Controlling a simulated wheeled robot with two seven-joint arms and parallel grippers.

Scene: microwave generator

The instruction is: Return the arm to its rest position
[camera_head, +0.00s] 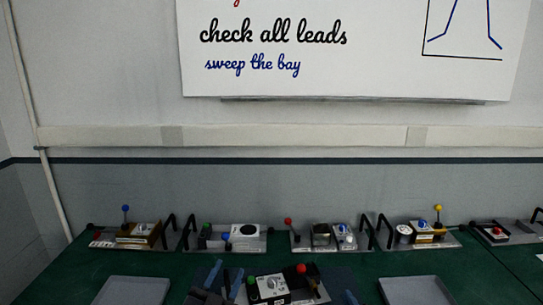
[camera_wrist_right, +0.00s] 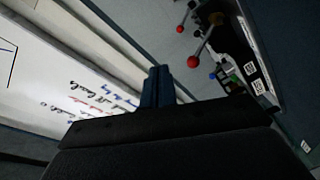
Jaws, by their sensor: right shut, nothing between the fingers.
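My right gripper (camera_wrist_right: 158,87) shows in the right wrist view with its two blue fingers pressed together and nothing between them. My left gripper (camera_head: 225,284) is at the bottom of the head view, left of that module. Its blue fingers stand apart with nothing seen between them. The module (camera_head: 272,284) has a white dial, a green knob and a red knob. Most of both arms is out of view.
Several panels with knobs and black handles line the back of the green table (camera_head: 60,270), including one with a blue-topped lever (camera_head: 125,222). A grey tray (camera_head: 133,291) lies at left, another (camera_head: 415,291) at right. A whiteboard (camera_head: 350,60) hangs on the wall.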

